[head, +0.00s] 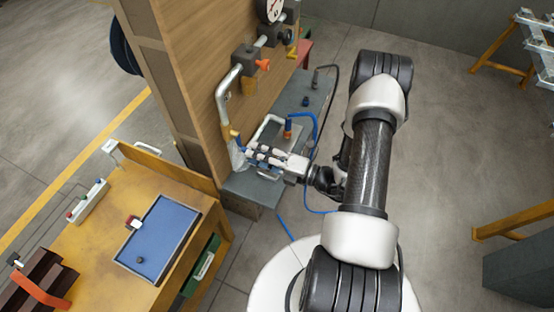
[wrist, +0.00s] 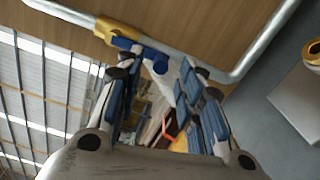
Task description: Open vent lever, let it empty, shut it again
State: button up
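The vent lever is a blue handle (wrist: 127,44) on a brass-coloured valve (wrist: 104,30) at the low end of the grey pipe. In the head view the brass fitting (head: 227,134) sits on the wooden panel, just left of my gripper (head: 249,152). In the wrist view my gripper (wrist: 160,66) is open, its fingers spread. A pale translucent piece (head: 236,158) hangs below the valve, partly hidden by my fingers.
Above, an orange-handled valve (head: 262,65) and a round gauge (head: 269,8) are on the same panel. A grey bench (head: 245,187) with a blue hose (head: 302,115) lies beside my gripper. A yellow workbench (head: 100,222) with a blue-lined tray (head: 160,235) stands at left.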

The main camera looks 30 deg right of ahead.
jog(key=v, duration=0.9)
jog(key=shift+s+d, duration=0.25)
jog(key=shift+d, duration=0.05)
jog(key=s+a+r+n+g+b, duration=0.25)
jog(key=a+r+n+g, duration=0.4)
jog(key=n, duration=0.65)
jog(key=s+a+r+n+g+b, duration=0.1)
jog(key=s+a+r+n+g, duration=0.35)
jog(key=a+n+g, duration=0.55)
jog(key=s+d+r+n+t+h+b, duration=0.1)
jog(key=s+r+n+t+h, duration=0.2)
jog(key=n, duration=0.8)
jog(key=s+d+r+n+t+h+b, duration=0.2)
jog(key=s+r+n+t+h, duration=0.1)
jog(key=n+h, duration=0.4)
jog(key=shift+d+r+n+t+h, duration=0.15)
jog(key=shift+r+n+t+h, duration=0.2)
jog(key=shift+r+n, duration=1.05)
